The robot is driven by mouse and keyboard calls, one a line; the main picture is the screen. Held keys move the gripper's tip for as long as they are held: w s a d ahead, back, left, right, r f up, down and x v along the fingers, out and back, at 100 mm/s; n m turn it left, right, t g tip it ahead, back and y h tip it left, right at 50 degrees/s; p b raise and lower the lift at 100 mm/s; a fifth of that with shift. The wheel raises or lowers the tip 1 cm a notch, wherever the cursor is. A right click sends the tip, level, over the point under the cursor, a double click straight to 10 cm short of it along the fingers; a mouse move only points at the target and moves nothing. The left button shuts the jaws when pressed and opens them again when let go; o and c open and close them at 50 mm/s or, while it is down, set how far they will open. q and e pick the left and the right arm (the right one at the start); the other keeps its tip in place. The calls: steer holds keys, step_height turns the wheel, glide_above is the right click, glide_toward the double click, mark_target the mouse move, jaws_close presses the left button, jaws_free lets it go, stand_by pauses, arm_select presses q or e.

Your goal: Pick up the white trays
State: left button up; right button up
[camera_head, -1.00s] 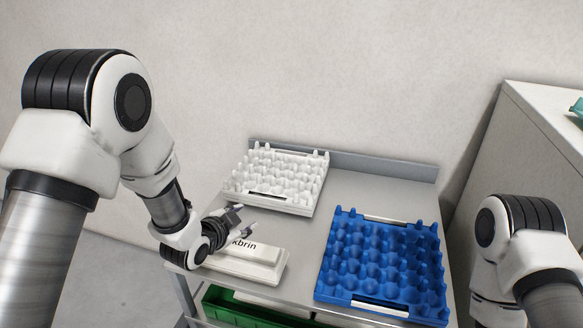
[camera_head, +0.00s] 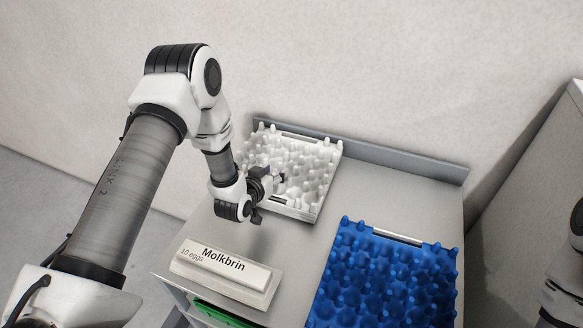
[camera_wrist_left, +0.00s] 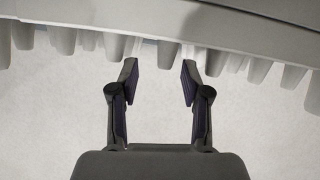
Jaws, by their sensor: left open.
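The white tray (camera_head: 318,160), with rows of upright pegs, lies on the far left of the grey cart top. My left gripper (camera_head: 282,182) is over its near left part in the head view. In the left wrist view the gripper (camera_wrist_left: 160,75) is open, its two fingers apart with nothing clearly held between them. The pale pegged edge of the tray (camera_wrist_left: 215,30) spans the top of that view, close to the fingertips. Whether the fingers touch it I cannot tell. My right gripper is not in view; only part of my right arm shows at the right edge.
A blue tray (camera_head: 346,262) lies on the right of the cart top (camera_head: 380,195). A green crate (camera_head: 222,316) is below. A raised grey lip (camera_head: 420,165) runs along the back.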

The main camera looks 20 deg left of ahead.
mark_target(279, 165)
arm_select(q)
steer(key=shift+w+a+f, duration=0.15)
steer(key=shift+w+f, duration=0.05)
steer(key=shift+w, duration=0.3)
steer(key=b+x, duration=0.1)
steer(key=x, duration=0.3)
steer(key=shift+a+f+b, duration=0.15)
steer(key=shift+a+b, duration=0.05)
steer(key=shift+b, duration=0.2)
steer(key=shift+w, duration=0.15)
steer(key=shift+d, duration=0.1)
steer(key=shift+s+r, duration=0.35)
jaws_close()
steer(key=shift+w, duration=0.1)
steer(key=shift+f, duration=0.1)
